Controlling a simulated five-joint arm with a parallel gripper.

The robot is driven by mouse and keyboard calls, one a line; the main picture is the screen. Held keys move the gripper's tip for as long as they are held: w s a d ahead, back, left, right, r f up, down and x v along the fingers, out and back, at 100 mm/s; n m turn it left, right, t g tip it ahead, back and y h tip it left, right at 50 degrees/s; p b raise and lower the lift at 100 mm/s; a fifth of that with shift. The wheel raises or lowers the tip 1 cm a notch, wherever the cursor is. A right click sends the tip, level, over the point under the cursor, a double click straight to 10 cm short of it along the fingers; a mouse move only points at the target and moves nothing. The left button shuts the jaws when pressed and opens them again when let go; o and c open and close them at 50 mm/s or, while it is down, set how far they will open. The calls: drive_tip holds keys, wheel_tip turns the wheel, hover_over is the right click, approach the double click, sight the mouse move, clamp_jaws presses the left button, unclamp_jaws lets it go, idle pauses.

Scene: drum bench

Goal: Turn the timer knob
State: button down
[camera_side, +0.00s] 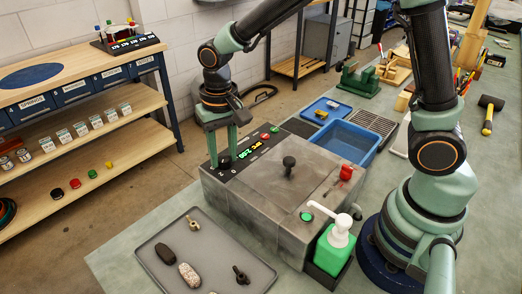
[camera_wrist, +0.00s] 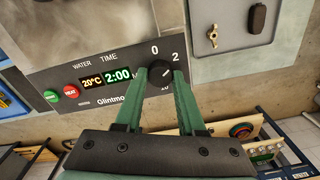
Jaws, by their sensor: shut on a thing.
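The timer knob (camera_wrist: 161,75) is dark and round, on the black front panel (camera_wrist: 98,80) of the grey machine, beside the marks 0, 2 and 10. My gripper (camera_wrist: 160,71) reaches over the panel in the wrist view, its two green fingers on either side of the knob and shut on it. In the side view my gripper (camera_side: 222,157) points down at the near left end of the panel, and the fingers mostly hide the knob there. The display (camera_wrist: 117,76) reads 2:00 in green, beside an orange 20°C.
A green button (camera_wrist: 51,96) and a red button (camera_wrist: 71,92) sit on the panel. A grey tray (camera_side: 160,267) with dark and speckled pieces and wing-shaped parts lies beside the machine. A green pump bottle (camera_side: 332,250) and a blue basin (camera_side: 345,141) stand close to the machine.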

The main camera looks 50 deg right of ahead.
sight(227, 157)
drive_tip(key=shift+w+d+m, duration=0.1)
drive_tip(key=shift+d+m, duration=0.05)
drive_tip(key=shift+m, duration=0.45)
drive_tip(key=c, duration=0.5)
unclamp_jaws()
drive_tip(key=r, duration=1.2)
drive_tip(key=shift+s+r, duration=0.1)
drive_tip(key=shift+s, duration=0.2)
drive_tip(key=shift+d, duration=0.1)
drive_tip(key=s+d+n+t, duration=0.1)
drive_tip(key=s+d, duration=0.2)
drive_tip(key=d, duration=0.1)
drive_tip(key=s+d+n+t, duration=0.2)
drive_tip(key=s+d, duration=0.1)
drive_tip(key=s+d+n+t, duration=0.1)
drive_tip(key=s+d+t, duration=0.1)
drive_tip(key=s+d, duration=0.1)
drive_tip(key=shift+s+d+r+n, duration=0.1)
drive_tip(key=shift+d+n, duration=0.1)
drive_tip(key=shift+d, duration=0.25)
drive_tip(key=shift+s+d+r+n, duration=0.1)
drive_tip(key=shift+d+n, duration=0.1)
drive_tip(key=shift+d, duration=0.2)
